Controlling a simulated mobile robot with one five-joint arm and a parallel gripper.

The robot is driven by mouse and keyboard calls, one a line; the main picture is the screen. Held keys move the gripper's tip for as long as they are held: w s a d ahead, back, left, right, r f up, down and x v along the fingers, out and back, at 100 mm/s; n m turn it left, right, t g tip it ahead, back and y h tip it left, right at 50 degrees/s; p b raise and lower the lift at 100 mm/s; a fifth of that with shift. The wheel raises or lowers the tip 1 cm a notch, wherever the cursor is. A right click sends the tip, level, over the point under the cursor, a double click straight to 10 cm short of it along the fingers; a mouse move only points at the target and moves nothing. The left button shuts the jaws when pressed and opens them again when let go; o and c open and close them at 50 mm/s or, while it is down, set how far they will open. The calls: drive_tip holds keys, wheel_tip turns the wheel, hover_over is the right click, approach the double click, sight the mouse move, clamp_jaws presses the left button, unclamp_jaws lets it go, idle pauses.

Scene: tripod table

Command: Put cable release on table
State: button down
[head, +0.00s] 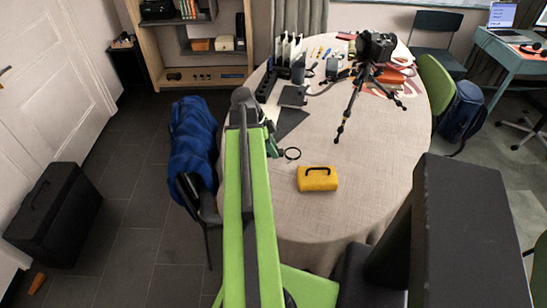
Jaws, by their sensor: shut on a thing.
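My gripper (272,143) is partly hidden behind my green arm, over the left front part of the round table (345,205). It is shut on a small dark thing with a thin black loop, which looks like the cable release (292,154). The loop sticks out to the right of the gripper, left of and behind a yellow case. The fingertips are too small to make out clearly. I cannot tell whether the loop touches the cloth.
The yellow case (318,179) with a black handle stands at the front. A camera on a small tripod (366,80) stands at the back right. Several dark items and a rack crowd the back left. A chair with a blue jacket (193,145) is at left. The right front cloth is clear.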

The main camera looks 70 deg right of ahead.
drive_tip(key=shift+w+a+f, duration=0.1)
drive_tip(key=shift+w+f, duration=0.25)
drive_tip(key=shift+w, duration=0.25)
drive_tip(key=shift+w+f, duration=0.35)
drive_tip(key=shift+w, duration=0.25)
wheel_tip(320, 180, down, 4)
drive_tip(key=b, duration=0.4)
drive_tip(key=shift+f+b, duration=0.2)
drive_tip(key=shift+b, duration=0.2)
drive_tip(key=shift+r, duration=0.2)
drive_tip(key=shift+f, duration=0.1)
drive_tip(key=c, duration=1.1)
unclamp_jaws()
